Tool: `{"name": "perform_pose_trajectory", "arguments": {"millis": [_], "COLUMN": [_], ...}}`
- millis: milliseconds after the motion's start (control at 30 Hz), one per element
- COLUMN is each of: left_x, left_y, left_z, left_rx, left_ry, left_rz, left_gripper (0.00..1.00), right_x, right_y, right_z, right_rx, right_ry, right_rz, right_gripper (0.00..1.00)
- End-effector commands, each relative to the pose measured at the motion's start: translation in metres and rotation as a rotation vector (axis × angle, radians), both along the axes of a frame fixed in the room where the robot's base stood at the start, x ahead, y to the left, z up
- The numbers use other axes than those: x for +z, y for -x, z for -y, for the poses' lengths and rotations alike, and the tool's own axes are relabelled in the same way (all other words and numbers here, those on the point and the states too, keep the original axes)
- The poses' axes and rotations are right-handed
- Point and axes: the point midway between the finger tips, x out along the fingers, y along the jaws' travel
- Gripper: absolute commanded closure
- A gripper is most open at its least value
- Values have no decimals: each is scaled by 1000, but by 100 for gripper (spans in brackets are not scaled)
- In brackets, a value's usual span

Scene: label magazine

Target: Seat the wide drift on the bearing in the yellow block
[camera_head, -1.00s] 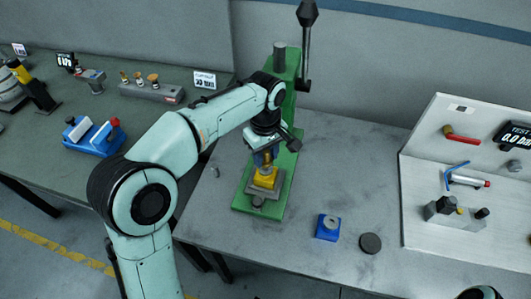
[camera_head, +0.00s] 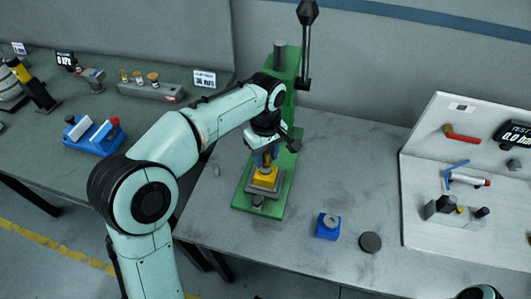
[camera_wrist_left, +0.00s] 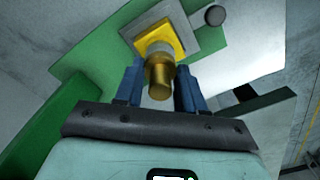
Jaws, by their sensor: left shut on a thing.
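The yellow block (camera_head: 264,181) sits on a grey plate on the green press base, and it also shows in the left wrist view (camera_wrist_left: 179,38). My left gripper (camera_head: 265,160) is directly above the block, pointing down. In the left wrist view its blue fingers (camera_wrist_left: 160,72) are shut on the brass cylindrical drift (camera_wrist_left: 159,82). The drift stands over the middle of the block, with a paler ring-like part at its far end. The bearing cannot be made out clearly, and I cannot tell whether the drift touches it. My right gripper is not in view.
The green press (camera_head: 291,70) stands behind my left gripper, its dark lever (camera_head: 305,50) raised. A blue block (camera_head: 327,232) with a grey piece on it and a dark disc (camera_head: 370,242) lie to the right. A white panel station (camera_head: 425,170) is at far right.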

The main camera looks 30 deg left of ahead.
Motion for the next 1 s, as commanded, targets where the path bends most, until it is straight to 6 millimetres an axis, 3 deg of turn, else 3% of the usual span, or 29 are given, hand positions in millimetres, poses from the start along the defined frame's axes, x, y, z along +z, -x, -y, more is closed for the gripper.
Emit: {"name": "perform_pose_trajectory", "arguments": {"millis": [767,800,867,1000], "left_x": [-20,-20,-19,-19], "left_y": [0,0,0,0], "left_z": [0,0,0,0], "left_rx": [0,0,0,0], "left_ry": [0,0,0,0], "left_rz": [-1,0,0,0], "left_gripper": [93,51,32,31], "right_x": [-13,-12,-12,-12], "right_y": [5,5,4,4], "right_z": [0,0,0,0], "right_rx": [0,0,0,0], "right_ry": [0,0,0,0], "right_rz": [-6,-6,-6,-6], "right_gripper": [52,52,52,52]}}
